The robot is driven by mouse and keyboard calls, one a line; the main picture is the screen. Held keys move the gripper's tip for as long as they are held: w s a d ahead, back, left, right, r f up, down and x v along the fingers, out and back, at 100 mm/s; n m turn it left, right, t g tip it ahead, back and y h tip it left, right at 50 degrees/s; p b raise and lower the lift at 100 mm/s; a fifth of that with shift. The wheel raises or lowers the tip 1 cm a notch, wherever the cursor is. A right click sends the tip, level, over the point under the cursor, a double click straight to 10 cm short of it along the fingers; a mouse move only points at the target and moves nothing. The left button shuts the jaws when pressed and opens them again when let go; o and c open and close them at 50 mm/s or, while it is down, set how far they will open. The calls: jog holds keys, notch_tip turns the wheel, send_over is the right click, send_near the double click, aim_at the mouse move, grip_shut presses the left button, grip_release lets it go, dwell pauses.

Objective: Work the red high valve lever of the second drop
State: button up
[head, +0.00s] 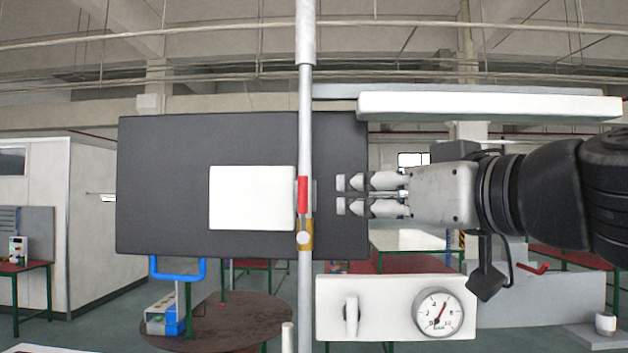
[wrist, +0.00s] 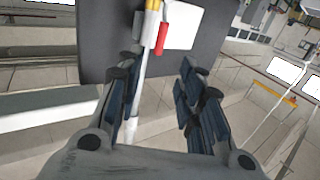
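The red valve lever (head: 303,195) lies along a vertical grey pipe (head: 305,120), just above a brass valve body (head: 305,236). My gripper (head: 341,195) is to the right of the lever at about its height, with its fingers pointing left and a visible gap between them and the lever. In the wrist view the red lever (wrist: 162,32) shows beyond the fingertips, beside the brass part (wrist: 152,5). My gripper (wrist: 158,80) has its fingers spread, with nothing between them. The lever's exact depth from the fingers is hard to tell.
A dark panel (head: 160,185) with a white plate (head: 252,198) stands behind the pipe. A white box with a pressure gauge (head: 438,314) sits below my gripper, and a white beam (head: 490,106) above it. Another red lever (head: 532,268) is at the lower right.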

aim_at(305, 192)
jog(key=p+x, duration=0.2)
jog(key=x, duration=0.6)
jog(key=p+x, duration=0.3)
jog(key=x, duration=0.6)
jog(key=shift+r, duration=0.2)
grip_shut()
